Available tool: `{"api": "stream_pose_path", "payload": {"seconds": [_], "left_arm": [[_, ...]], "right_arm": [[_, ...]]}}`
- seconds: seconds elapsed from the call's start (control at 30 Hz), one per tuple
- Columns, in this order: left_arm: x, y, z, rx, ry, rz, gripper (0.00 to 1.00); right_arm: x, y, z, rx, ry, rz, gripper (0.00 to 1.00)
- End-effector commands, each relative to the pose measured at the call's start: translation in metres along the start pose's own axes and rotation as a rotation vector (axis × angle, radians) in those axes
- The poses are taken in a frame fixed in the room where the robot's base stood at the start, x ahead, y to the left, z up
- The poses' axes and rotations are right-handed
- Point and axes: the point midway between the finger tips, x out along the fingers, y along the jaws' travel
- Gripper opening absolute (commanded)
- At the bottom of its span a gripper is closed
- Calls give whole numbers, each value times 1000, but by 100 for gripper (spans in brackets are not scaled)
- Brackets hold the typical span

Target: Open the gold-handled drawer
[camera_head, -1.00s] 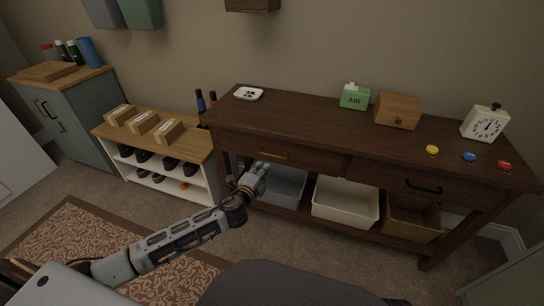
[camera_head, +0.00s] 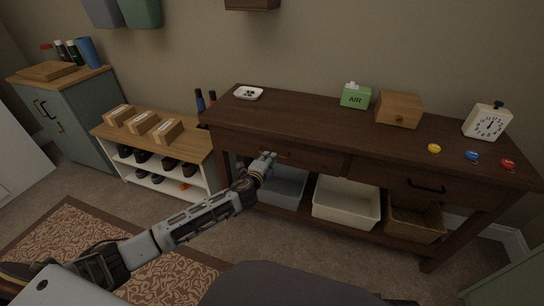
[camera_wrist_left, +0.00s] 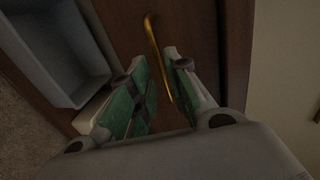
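The gold handle (camera_wrist_left: 157,50) is a curved bar on the front of a dark wooden drawer (camera_head: 315,158), the left one of two in the console table. In the head view the gold handle (camera_head: 281,155) is partly hidden by my gripper. My left gripper (camera_head: 268,158) is at the drawer front, close to the handle. In the left wrist view its green-padded fingers (camera_wrist_left: 160,78) are apart, with the near end of the handle between them, by the right finger. I cannot tell whether they touch it. My right gripper is not in view.
The right drawer has a black handle (camera_head: 427,187). Below are a grey bin (camera_head: 284,187), a white bin (camera_head: 345,203) and a basket (camera_head: 414,222). A low shoe shelf (camera_head: 185,150) stands left of the table. A dark seat-like shape (camera_head: 290,285) is at the bottom.

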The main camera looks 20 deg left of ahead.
Motion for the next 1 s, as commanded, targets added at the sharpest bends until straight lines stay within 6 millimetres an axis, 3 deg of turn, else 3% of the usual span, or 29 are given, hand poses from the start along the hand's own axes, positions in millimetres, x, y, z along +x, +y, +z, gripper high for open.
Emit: {"api": "stream_pose_path", "payload": {"seconds": [0.5,1.0], "left_arm": [[39,0,0,-1,0,-1,18],[45,0,0,0,0,0,17]], "right_arm": [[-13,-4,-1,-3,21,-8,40],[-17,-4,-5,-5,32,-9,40]]}}
